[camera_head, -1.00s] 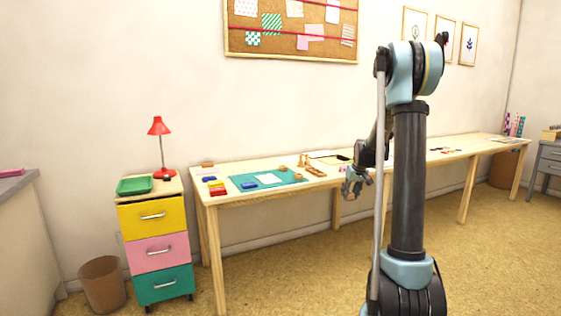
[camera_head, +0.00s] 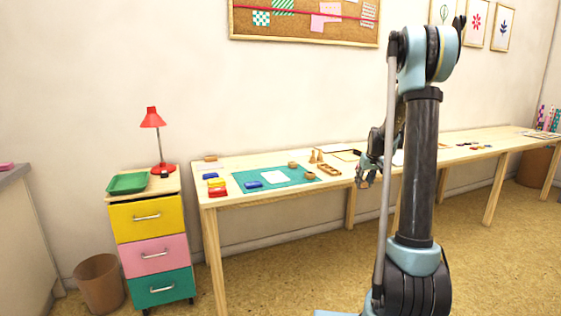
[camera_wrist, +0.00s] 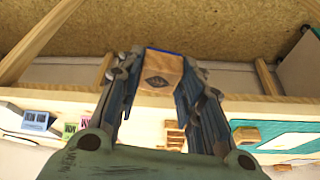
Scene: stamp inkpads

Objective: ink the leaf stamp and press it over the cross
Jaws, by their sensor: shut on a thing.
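My gripper (camera_wrist: 160,90) is shut on a wooden stamp block (camera_wrist: 160,73) with a dark leaf-like emblem on its face and a blue edge. In the head view my gripper (camera_head: 365,178) hangs at the table's front edge, right of the teal mat. A white card (camera_head: 275,177) lies on the teal mat (camera_head: 240,179); no cross can be made out on it. Red (camera_head: 217,192) and yellow (camera_head: 215,183) pads lie left of the mat.
A drawer unit (camera_head: 147,218) with a red lamp (camera_head: 152,118) stands left of the table (camera_head: 222,203). The floor in front is open.

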